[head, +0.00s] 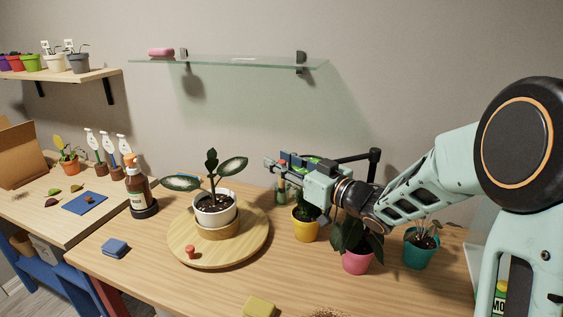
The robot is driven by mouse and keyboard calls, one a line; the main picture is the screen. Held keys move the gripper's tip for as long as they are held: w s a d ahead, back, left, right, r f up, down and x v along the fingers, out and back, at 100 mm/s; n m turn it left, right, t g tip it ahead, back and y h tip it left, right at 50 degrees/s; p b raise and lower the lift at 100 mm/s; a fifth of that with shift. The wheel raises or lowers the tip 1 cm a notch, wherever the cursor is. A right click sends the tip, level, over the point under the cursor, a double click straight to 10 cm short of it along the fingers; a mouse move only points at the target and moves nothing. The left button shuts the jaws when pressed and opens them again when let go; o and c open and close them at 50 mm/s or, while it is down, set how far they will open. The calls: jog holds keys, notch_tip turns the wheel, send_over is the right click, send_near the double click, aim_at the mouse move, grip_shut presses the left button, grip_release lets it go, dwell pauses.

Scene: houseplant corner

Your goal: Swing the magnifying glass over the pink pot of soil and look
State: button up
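The pink pot (356,262) stands on the table toward the right. Dark green leaves hang over it, and its soil is hidden. A black jointed arm (374,158) rises behind my gripper and may carry the magnifying glass. The lens itself cannot be made out; my gripper and wrist cover that area. My gripper (272,170) points left, above and behind the yellow pot, up and left of the pink pot. Its fingers are small and partly hidden, so whether they are open or hold anything is unclear.
A yellow pot (304,229) and a teal pot (419,253) flank the pink one. A white potted plant (215,214) stands on a round wooden turntable (258,245). A brown bottle (137,186) is farther left. A glass shelf (230,62) hangs above. The front-left tabletop is mostly clear.

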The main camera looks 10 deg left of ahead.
jog(key=shift+c, duration=0.3)
grip_shut()
